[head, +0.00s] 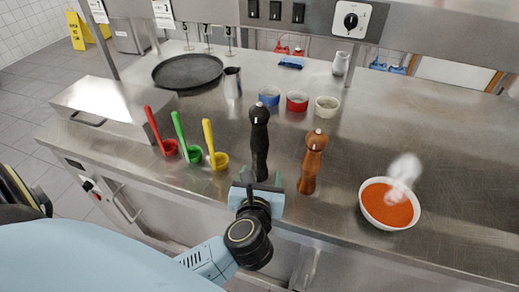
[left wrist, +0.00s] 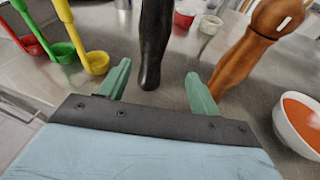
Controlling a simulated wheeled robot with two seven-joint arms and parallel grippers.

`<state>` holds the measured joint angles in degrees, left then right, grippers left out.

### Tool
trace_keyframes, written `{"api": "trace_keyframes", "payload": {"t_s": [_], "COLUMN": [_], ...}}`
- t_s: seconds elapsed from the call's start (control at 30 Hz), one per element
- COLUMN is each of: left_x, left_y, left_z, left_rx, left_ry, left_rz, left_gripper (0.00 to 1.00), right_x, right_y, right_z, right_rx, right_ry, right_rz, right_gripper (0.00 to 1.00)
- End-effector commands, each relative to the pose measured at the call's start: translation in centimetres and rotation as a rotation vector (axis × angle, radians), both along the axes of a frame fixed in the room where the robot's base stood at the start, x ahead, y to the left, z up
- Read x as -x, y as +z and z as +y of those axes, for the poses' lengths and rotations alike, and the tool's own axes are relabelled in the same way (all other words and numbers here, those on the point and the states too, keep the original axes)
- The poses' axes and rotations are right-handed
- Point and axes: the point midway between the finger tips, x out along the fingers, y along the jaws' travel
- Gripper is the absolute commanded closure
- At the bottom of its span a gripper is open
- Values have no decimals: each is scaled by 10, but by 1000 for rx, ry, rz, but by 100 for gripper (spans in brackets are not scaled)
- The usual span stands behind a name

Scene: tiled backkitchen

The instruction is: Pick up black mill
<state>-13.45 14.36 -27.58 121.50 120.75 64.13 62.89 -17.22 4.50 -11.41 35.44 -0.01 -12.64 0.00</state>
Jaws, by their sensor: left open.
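The black mill (head: 259,140) stands upright on the steel counter, left of a brown wooden mill (head: 312,161). My left gripper (head: 258,184) is at the counter's front side, just in front of the black mill's base. In the left wrist view the black mill (left wrist: 153,45) stands beyond and between the two green fingers of my left gripper (left wrist: 157,84), which are open and empty. The brown mill (left wrist: 252,45) is close to the right finger. My right gripper is not in view.
Red, green and yellow ladles (head: 215,146) stand to the left. A bowl of orange soup (head: 389,205) steams at the right. Small blue, red and white bowls (head: 327,107) sit behind the mills. A dark round pan (head: 187,71) lies at the back left.

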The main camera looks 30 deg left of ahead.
Motion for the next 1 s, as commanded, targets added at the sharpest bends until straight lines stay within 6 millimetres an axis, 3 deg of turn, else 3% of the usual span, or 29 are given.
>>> {"api": "trace_keyframes", "payload": {"t_s": [0.2,0.5,0.77,1.0], "left_x": [4,-41,-58,-86], "left_y": [-20,-41,-49,-59], "left_z": [5,31,41,58], "left_rx": [116,116,118,114], "left_ry": [76,79,77,78], "left_rz": [73,74,75,75], "left_gripper": [37,37,37,37], "right_x": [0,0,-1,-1], "right_y": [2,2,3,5], "right_z": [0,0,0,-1], "right_rx": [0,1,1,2], "right_ry": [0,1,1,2], "right_rz": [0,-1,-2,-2], "right_gripper": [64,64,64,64]}}
